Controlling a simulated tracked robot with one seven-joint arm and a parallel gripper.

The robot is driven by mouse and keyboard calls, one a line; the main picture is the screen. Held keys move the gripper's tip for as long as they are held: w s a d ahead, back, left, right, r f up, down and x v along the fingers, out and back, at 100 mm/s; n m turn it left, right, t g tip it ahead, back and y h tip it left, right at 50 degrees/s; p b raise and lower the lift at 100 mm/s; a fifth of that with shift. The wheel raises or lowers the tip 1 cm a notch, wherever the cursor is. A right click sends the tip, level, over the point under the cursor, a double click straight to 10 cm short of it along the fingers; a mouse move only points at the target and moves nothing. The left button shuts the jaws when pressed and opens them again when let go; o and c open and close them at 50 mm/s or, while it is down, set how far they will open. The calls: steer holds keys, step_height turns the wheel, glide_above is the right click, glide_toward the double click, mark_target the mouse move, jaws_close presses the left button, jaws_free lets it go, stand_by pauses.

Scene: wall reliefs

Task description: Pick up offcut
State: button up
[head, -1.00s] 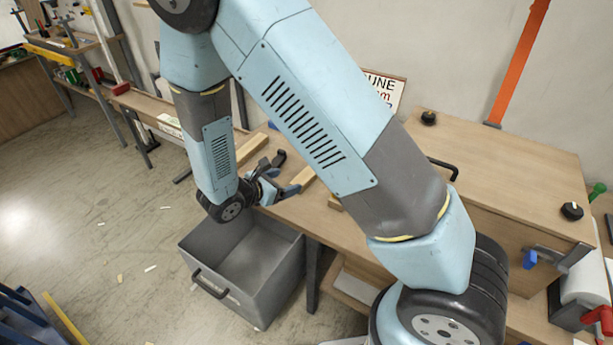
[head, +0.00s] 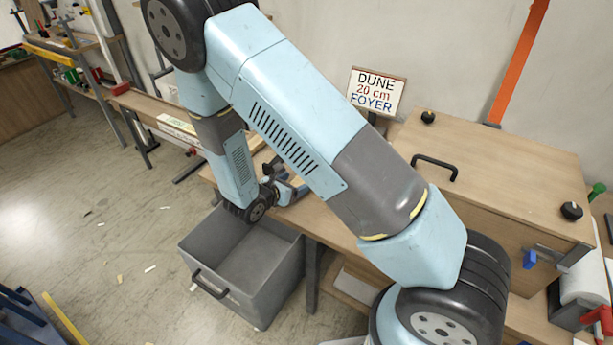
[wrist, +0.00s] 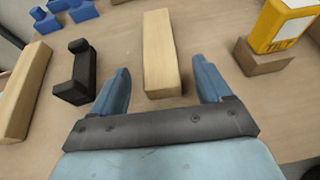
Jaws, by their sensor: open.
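In the wrist view a pale wooden offcut (wrist: 161,55) lies on the bench top, its long side running away from me. My gripper (wrist: 166,80) is open, with one blue finger on each side of the offcut's near end. I see gaps between the fingers and the wood; it is not held. In the head view my gripper (head: 283,185) is low over the bench, beside the grey bin, and my arm hides much of it. The offcut is mostly hidden there.
A black bracket-like handle (wrist: 75,75) and another wooden piece (wrist: 24,90) lie left of the offcut. A brown block (wrist: 263,60) with a yellow-and-white item (wrist: 283,24) is at right. Blue pieces (wrist: 62,14) lie farther back. A grey bin (head: 245,262) stands below the bench.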

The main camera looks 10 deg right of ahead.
steer(key=shift+x, duration=2.6)
steer(key=shift+a, duration=0.1)
steer(key=c, duration=1.1)
